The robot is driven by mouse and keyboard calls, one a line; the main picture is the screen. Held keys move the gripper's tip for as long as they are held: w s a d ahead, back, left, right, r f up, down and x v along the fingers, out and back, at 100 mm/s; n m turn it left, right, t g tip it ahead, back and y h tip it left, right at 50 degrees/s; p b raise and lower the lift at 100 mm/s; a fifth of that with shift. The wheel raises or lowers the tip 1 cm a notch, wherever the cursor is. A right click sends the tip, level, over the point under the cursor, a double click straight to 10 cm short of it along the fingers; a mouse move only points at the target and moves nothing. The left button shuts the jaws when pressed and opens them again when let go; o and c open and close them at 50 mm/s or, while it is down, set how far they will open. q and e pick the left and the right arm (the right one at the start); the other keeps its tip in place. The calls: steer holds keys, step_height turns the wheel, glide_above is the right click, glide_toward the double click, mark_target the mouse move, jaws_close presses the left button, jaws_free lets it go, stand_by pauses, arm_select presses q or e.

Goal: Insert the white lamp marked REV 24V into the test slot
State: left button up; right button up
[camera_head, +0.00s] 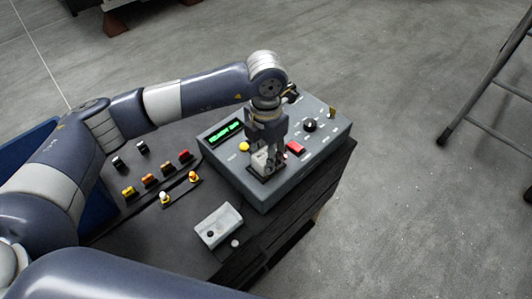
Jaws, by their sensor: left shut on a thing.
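The grey test box (322,150) stands on the dark bench top, with a green lit display (226,132) on its top face. My left gripper (266,158) points down over the near part of this face. It is shut on a small whitish piece (260,159), which looks like the white lamp. Its marking is too small to read. A dark square socket (267,173), apparently the test slot, lies right under the fingers. The fingers cover much of it, so I cannot tell how far the lamp sits in it. My right gripper is not in view.
The box also has a yellow button (244,147), a red switch (295,147) and a black knob (310,125). Several coloured small parts (150,181) stand in rows on the bench at left. A light grey block (219,225) lies in front. A ladder (490,85) stands at right.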

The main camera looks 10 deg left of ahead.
mark_target(266, 155)
arm_select(q)
steer(key=shift+f, duration=0.15)
steer(key=o, duration=0.8)
steer(key=shift+o, duration=0.2)
step_height(266, 155, up, 11)
steer(key=p, duration=0.5)
stand_by(0.5)
